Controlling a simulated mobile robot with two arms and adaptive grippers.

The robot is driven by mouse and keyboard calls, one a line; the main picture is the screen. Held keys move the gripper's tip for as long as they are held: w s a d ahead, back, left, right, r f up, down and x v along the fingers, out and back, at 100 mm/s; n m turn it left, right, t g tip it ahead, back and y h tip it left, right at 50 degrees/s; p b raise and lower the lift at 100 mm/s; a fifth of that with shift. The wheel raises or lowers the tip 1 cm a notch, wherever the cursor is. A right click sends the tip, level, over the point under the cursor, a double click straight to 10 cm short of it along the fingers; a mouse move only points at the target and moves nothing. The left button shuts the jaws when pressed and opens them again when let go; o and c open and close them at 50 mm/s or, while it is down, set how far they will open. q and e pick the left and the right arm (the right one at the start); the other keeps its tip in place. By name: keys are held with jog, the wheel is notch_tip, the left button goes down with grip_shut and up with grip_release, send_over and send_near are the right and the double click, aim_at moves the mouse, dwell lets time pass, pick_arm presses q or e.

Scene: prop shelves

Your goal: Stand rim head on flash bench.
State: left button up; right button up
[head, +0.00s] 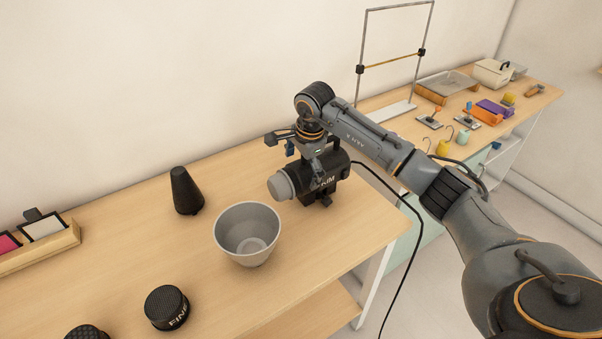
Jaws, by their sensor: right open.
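The rim head (329,179) is a black cylinder with white lettering and a pale grey front end pointing left. It sits on a small dark bracket on the wooden flash bench (245,293), near its right end. A black cable runs from its rear over the bench edge. My right gripper (317,172) is open and points down at the head's body from above, overlapping it in the picture. Whether the fingers touch it cannot be told. My left gripper is out of view.
A grey bowl-shaped reflector (248,233) stands left of the head, with a black cone (185,191) behind it. A black round grid (167,307) lies in front. A wooden rack (40,247) is at the left. A cluttered second table (395,122) stands at back right.

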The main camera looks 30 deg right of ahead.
jog(key=b+v, duration=0.1)
jog(key=v, duration=0.9)
dwell(1.2)
